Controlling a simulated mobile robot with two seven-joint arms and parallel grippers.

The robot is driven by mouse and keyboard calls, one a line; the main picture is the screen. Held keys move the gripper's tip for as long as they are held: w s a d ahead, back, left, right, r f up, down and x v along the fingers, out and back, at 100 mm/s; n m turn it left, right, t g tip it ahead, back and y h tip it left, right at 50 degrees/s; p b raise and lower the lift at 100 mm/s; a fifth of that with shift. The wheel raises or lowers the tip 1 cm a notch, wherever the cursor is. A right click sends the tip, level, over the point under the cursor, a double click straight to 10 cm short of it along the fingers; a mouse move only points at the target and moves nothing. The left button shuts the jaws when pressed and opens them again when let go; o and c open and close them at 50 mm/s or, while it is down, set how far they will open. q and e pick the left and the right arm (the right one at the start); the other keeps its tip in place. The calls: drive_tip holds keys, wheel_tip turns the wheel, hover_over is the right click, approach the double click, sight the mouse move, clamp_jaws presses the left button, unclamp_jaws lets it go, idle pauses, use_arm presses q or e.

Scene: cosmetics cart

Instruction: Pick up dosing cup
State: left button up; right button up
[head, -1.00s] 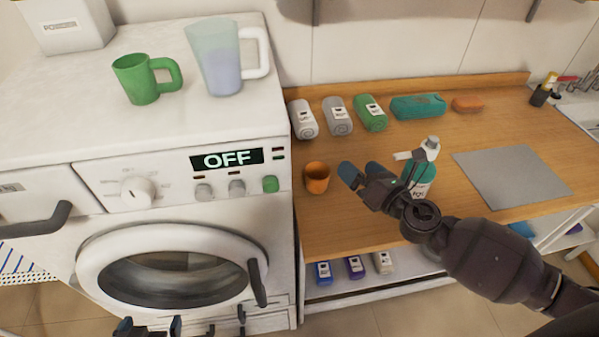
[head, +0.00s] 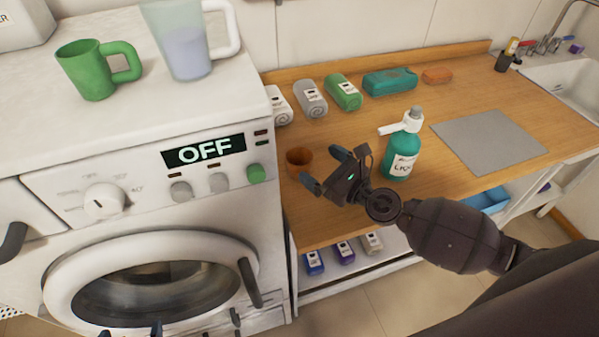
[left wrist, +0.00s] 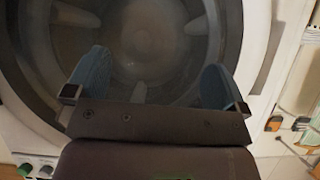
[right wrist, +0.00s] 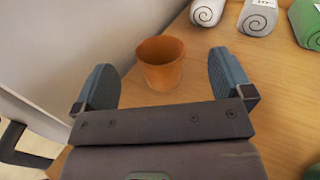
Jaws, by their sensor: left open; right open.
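The dosing cup looks to be the small orange cup (head: 300,159), upright on the wooden counter beside the washing machine. It also shows in the right wrist view (right wrist: 160,64), ahead of and between my fingers. My right gripper (head: 324,168) is open and empty, just right of the cup in the head view, its fingers pointing toward it. My left gripper (head: 130,332) barely shows at the bottom edge of the head view. In the left wrist view it (left wrist: 155,68) is open and empty in front of the washer's round door.
The washing machine (head: 60,200) stands left of the cup, with a green mug (head: 90,70) and a jug (head: 182,45) on top. A teal pump bottle (head: 402,158) stands right of my right gripper. Rolled towels (head: 343,92) line the back. A grey mat (head: 488,140) lies further right.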

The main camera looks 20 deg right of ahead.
sight(291, 152)
wheel_tip(291, 152, down, 3)
drive_tip(key=shift+a+r+b, duration=0.1)
drive_tip(key=shift+r+b, duration=0.05)
drive_tip(key=shift+b, duration=0.45)
drive_tip(key=shift+w, duration=0.15)
drive_tip(key=shift+w+a, duration=0.15)
drive_tip(key=shift+w, duration=0.15)
drive_tip(key=shift+w+a+r, duration=0.1)
drive_tip(key=shift+w+a, duration=0.15)
drive_tip(key=shift+w, duration=0.15)
drive_tip(key=p+x, duration=0.1)
drive_tip(key=x, duration=0.4)
drive_tip(key=shift+w+a, duration=0.15)
drive_tip(key=shift+w, duration=0.15)
use_arm(q)
drive_tip(key=shift+s+a+f, duration=0.1)
drive_tip(key=shift+f, duration=0.45)
use_arm(e)
drive_tip(key=shift+c, duration=0.3)
drive_tip(key=c, duration=0.9)
